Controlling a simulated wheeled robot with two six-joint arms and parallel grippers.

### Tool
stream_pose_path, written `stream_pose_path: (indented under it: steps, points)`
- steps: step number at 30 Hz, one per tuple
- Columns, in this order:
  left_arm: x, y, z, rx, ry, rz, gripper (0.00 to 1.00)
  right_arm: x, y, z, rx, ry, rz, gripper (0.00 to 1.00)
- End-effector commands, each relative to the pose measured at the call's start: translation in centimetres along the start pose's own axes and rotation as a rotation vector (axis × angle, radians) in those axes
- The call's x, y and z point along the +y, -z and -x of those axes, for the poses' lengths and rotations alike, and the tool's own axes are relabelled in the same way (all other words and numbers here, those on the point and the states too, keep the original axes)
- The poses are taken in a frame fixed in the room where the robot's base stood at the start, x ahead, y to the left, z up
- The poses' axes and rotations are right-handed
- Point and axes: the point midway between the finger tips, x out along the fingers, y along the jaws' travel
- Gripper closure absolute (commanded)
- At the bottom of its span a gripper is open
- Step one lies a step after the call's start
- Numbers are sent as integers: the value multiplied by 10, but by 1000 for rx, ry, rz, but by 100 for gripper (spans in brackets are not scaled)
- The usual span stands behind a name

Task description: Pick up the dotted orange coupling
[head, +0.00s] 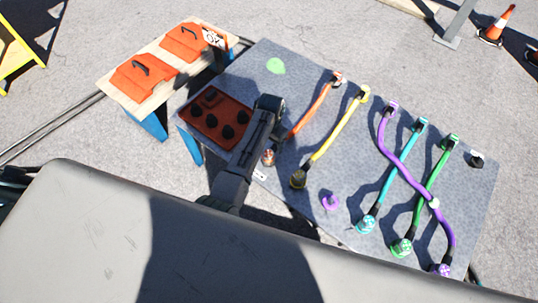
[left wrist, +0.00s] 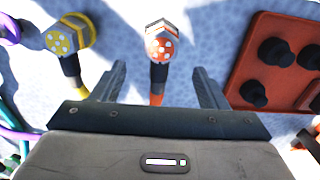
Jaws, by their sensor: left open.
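The orange coupling (head: 268,157) lies near the front edge of the grey table (head: 300,65), at the near end of an orange cable (head: 312,108). In the left wrist view the coupling (left wrist: 160,45) shows white dots on its orange face. My left gripper (left wrist: 160,82) is open and empty. Its two fingers stand on either side of the orange cable, with the coupling just beyond the fingertips. In the head view my left arm partly hides the cable and gripper. I cannot tell the height of the fingers above the table. My right gripper is not in view.
A red panel with black knobs (head: 215,117) lies left of the coupling. A yellow coupling (head: 298,180) with its cable is close on the right. Purple, teal and green cables lie further right. A side table (head: 112,86) with orange boxes stands at the back left.

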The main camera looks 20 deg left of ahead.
Motion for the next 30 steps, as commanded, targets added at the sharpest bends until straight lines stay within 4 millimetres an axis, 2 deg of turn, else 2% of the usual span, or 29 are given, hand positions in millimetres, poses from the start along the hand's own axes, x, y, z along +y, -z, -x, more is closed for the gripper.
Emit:
stream_pose_path:
  steps: [3,8,18,26,27,30]
  points:
    - [0,0,-17,0,0,0,33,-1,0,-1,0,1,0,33]
    - [-1,-1,-27,0,1,0,33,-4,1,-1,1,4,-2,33]
    - [-2,-4,-72,1,1,1,33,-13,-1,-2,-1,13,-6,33]
    - [-1,-4,-76,2,1,2,33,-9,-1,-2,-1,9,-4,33]
    - [-1,-5,-76,2,1,2,35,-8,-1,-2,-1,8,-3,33]
    - [-1,-5,-76,2,1,2,54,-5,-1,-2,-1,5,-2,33]
